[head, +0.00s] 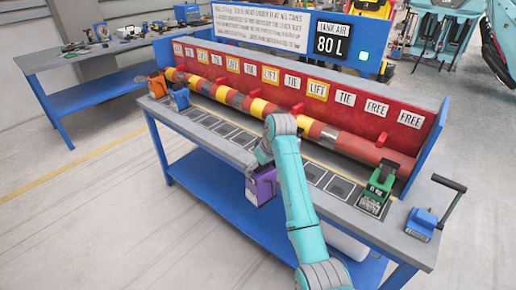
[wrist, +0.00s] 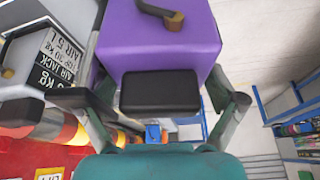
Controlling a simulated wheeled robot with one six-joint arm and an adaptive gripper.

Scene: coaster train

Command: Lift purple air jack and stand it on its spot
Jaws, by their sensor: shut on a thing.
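The purple air jack (head: 262,187) is held in my gripper (head: 258,164) at the front edge of the workbench, near its middle. In the head view it overlaps the bench edge, and its height over the top is hard to judge. The wrist view shows the purple body (wrist: 160,40) close up, with a dark lever on it; my gripper's fingers (wrist: 165,105) stand on either side. Dark outlined spots run along the bench top, such as one (head: 338,187) right of my arm. My arm hides some spots, and I cannot tell which is the purple jack's.
Orange (head: 157,85) and blue (head: 180,97) jacks stand at the left end. A striped bar (head: 258,106) runs before the red lettered panel (head: 300,83).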

